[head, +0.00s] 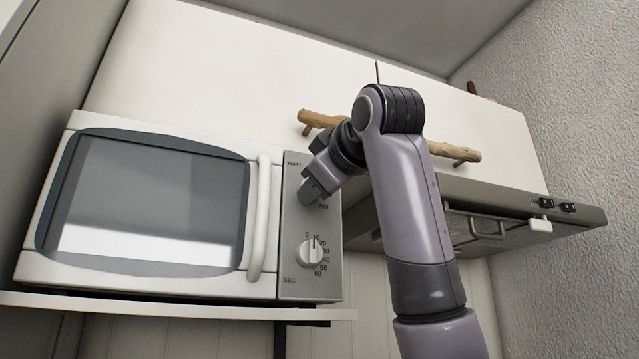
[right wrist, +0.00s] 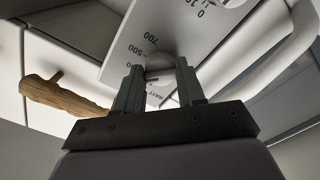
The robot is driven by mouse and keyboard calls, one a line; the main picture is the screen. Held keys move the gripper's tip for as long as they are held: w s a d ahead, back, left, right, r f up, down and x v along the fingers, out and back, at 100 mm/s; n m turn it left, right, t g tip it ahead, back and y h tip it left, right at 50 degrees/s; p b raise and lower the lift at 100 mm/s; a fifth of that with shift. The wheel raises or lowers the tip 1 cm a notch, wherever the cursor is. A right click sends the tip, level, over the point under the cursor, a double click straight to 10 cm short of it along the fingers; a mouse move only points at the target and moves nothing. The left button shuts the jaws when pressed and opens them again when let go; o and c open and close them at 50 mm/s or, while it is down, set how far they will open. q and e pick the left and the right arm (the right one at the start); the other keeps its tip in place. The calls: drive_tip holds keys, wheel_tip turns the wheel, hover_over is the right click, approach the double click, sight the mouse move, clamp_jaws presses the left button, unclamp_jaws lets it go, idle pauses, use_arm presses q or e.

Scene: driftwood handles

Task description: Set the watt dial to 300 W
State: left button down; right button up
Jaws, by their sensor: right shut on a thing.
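The watt dial (right wrist: 160,64) is a round silver knob on the microwave's grey control panel (head: 292,215). In the right wrist view it sits between the fingers of my right gripper (right wrist: 159,80), which is shut on it. The labels 700 and 500 show beside the dial there; I cannot tell which mark it points to. In the head view my right gripper (head: 309,193) covers the dial, below the word WATT, and 700 shows just under the fingers. My left gripper is not in view.
Below is the SEC dial (head: 309,251). The white microwave (head: 150,283) has a closed door with a vertical handle (head: 263,215) left of the panel. Cabinet doors with driftwood handles (head: 319,119) are above; a range hood (head: 485,207) is at right.

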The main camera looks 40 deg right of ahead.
idle(0.3)
drive_tip(key=o, duration=1)
drive_tip(key=shift+o, duration=0.2)
drive_tip(key=shift+s, duration=0.1)
drive_tip(key=b+v, duration=0.2)
drive_tip(key=v, duration=0.5)
